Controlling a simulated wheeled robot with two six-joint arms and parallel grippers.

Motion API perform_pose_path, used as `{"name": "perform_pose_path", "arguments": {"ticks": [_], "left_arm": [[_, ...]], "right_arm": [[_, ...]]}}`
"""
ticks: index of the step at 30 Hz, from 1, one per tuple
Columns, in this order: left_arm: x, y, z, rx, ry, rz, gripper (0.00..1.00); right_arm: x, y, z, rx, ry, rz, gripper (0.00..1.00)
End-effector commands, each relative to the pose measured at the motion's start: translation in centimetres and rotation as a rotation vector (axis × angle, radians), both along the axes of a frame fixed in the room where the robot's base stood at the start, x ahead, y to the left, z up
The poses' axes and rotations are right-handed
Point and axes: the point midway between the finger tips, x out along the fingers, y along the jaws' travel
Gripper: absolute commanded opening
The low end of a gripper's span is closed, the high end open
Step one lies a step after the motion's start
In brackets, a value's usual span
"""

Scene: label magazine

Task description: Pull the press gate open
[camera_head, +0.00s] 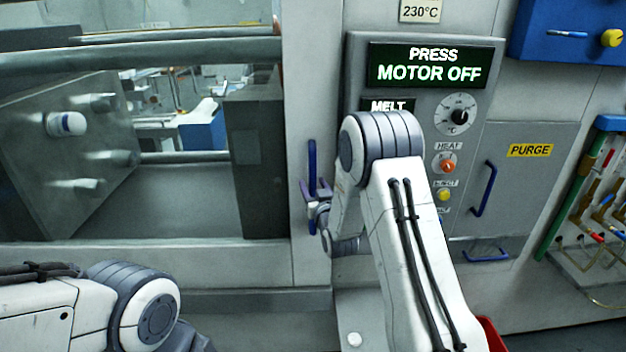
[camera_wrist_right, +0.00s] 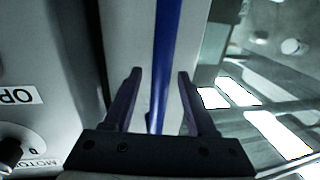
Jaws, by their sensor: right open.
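The press gate (camera_head: 300,100) is a pale framed door with a large window at the left of the head view. Its blue vertical handle (camera_head: 312,160) is on the frame's right edge. My right gripper (camera_head: 317,188) is at the handle's lower part. In the right wrist view the blue handle (camera_wrist_right: 165,60) runs between the two dark fingers of my right gripper (camera_wrist_right: 158,85), which stand apart with a gap on each side of the bar. My left arm shows at the lower left of the head view, but its gripper is out of view.
The control panel (camera_head: 425,90) right of the gate reads "PRESS MOTOR OFF". A purge cover (camera_head: 530,170) with a blue handle (camera_head: 484,188) is further right. Colored hoses (camera_head: 605,205) hang at the far right. A red container (camera_head: 491,335) shows at the bottom.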

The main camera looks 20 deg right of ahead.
Motion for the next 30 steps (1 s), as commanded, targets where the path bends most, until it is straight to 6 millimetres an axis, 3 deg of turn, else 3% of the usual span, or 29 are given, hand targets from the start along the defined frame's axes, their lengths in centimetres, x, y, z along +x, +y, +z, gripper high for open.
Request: {"name": "perform_pose_path", "arguments": {"ticks": [10, 11, 15, 30], "left_arm": [[0.0, 0.0, 0.22, 0.0, 0.0, -0.001, 0.5], [0.0, 0.0, 0.22, 0.0, 0.0, -0.001, 0.5], [0.0, 0.0, 0.22, 0.0, 0.0, -0.001, 0.5], [0.0, 0.0, 0.23, 0.0, 0.0, -0.001, 0.5]], "right_arm": [[0.56, -0.04, -0.08, 0.0, 0.001, 0.0, 0.57], [0.56, -0.04, -0.08, 0.0, 0.001, 0.0, 0.53], [0.55, -0.04, -0.06, 0.0, 0.001, 0.0, 0.0], [0.53, -0.05, -0.04, 0.0, 0.001, 0.0, 0.0]]}}
